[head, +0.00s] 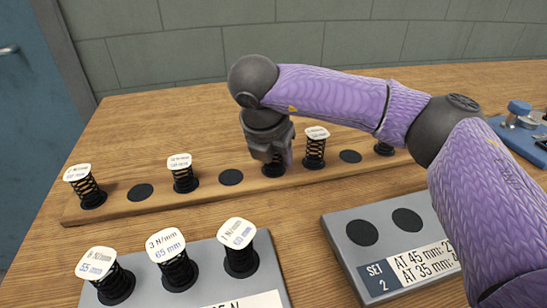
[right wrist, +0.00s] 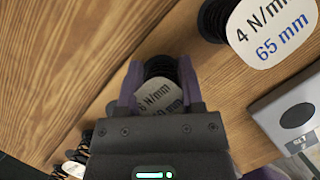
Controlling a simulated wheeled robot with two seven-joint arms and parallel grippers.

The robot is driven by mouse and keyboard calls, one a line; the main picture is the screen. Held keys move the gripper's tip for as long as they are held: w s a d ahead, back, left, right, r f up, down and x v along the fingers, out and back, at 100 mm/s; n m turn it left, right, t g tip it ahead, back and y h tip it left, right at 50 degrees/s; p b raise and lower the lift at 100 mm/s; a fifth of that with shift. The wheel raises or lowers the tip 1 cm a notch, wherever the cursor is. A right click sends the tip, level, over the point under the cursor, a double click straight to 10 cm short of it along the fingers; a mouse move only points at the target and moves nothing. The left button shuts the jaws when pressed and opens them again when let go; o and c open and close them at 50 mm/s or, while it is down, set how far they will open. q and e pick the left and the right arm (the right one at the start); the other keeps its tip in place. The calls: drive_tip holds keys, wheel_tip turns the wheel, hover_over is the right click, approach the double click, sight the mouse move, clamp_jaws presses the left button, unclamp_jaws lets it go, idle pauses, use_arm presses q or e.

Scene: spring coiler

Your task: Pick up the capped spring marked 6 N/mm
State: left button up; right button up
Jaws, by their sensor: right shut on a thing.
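The capped spring marked 6 N/mm (right wrist: 157,98) is between the two fingers of my right gripper (right wrist: 160,84) in the right wrist view; its white cap is partly covered by the gripper. In the head view my right gripper (head: 270,150) points down over the wooden strip (head: 130,207), shut on this spring. Only the spring's dark lower part (head: 273,170) shows there, at or close to its black seat; I cannot tell whether it is lifted. My left gripper is out of view.
A spring marked 4 N/mm, 65 mm (right wrist: 268,32) stands close beside; other capped springs (head: 183,173) and empty black seats (head: 141,192) share the strip. A grey block (head: 210,270) with three capped springs and a SET 2 block (head: 345,268) with empty seats lie in front.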

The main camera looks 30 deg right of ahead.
clamp_jaws()
